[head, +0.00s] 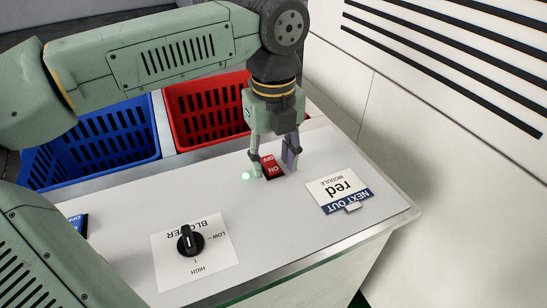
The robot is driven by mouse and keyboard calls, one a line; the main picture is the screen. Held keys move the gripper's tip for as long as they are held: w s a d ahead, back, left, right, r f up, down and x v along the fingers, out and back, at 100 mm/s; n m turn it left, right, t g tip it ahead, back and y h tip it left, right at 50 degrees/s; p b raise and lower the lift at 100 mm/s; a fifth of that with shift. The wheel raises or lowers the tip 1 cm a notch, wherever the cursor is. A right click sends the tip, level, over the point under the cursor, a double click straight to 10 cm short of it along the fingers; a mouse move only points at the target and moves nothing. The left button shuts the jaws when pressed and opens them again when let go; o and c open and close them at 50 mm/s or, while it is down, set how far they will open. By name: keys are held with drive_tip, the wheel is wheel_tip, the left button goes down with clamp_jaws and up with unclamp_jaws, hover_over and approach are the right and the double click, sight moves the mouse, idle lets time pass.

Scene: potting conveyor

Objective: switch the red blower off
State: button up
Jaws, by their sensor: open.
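A red rocker switch (273,172), marked OFF at its far end and ON at its near end, sits on the grey panel top. A green lamp (247,176) glows just left of it. My gripper (273,168) points down over the switch, open, with one finger at its left and the other at its right. The fingertips are very close to the switch; whether they touch it or the panel I cannot tell. The gripper partly hides the switch's far end, so its tilt is hard to read.
A black knob (190,241) stands on a BLOWER card (218,262) marked LOW and HIGH. A card reading "NEXT OUT red MODULE" (331,194) lies right. A blue switch (78,223) shows at left. Blue (90,140) and red (207,105) crates stand behind. A slatted white wall is at right.

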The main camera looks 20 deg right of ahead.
drive_tip(key=shift+f, duration=0.25)
clamp_jaws()
idle(0.4)
